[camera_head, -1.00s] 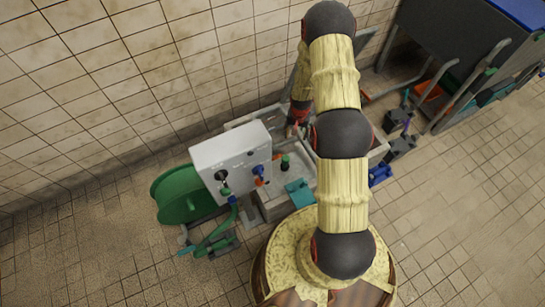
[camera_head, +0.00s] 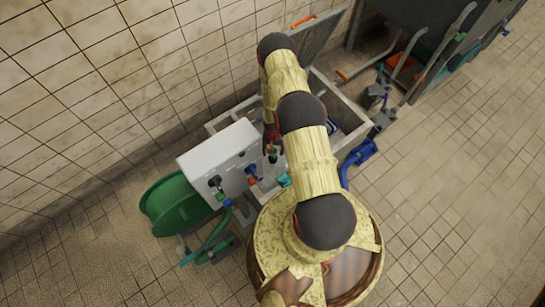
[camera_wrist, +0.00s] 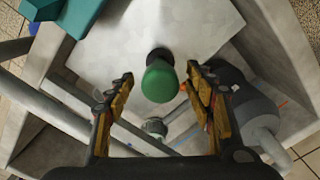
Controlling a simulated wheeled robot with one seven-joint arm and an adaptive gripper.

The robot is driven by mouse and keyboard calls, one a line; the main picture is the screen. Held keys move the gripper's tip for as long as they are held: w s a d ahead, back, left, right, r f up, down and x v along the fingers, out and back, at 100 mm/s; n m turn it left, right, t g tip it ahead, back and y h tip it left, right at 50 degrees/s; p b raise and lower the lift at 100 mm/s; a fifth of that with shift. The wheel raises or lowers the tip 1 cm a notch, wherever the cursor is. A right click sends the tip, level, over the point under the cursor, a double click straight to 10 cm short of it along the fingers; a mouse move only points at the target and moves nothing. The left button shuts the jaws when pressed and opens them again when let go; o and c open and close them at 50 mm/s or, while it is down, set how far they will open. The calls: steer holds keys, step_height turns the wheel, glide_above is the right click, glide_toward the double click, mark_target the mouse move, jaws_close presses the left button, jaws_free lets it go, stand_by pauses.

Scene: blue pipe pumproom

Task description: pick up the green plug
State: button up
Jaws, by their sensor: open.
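The green plug (camera_wrist: 160,82) shows in the wrist view, with a dark collar at its far end against a pale grey surface. It lies between and just beyond the fingertips of my gripper (camera_wrist: 161,84), which is open with nothing between its pads. In the head view the green plug (camera_head: 273,155) is a small green spot beside my gripper, near the white panel box. My gripper is mostly hidden there by my arm.
A white panel box (camera_head: 215,155) with several fittings stands left of the plug. A green reel (camera_head: 170,205) is on its left. A grey trough (camera_head: 350,110) lies to the right, and a teal block (camera_wrist: 75,15) is at upper left in the wrist view. The tiled wall is close behind.

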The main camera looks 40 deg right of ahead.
step_height(320, 180, down, 4)
steer(key=shift+a+r+b, duration=0.1)
steer(key=shift+r+b, duration=0.1)
steer(key=shift+b, duration=0.55)
steer(key=shift+c, duration=0.9)
steer(key=c, duration=1.1)
jaws_close()
steer(key=shift+r, duration=0.2)
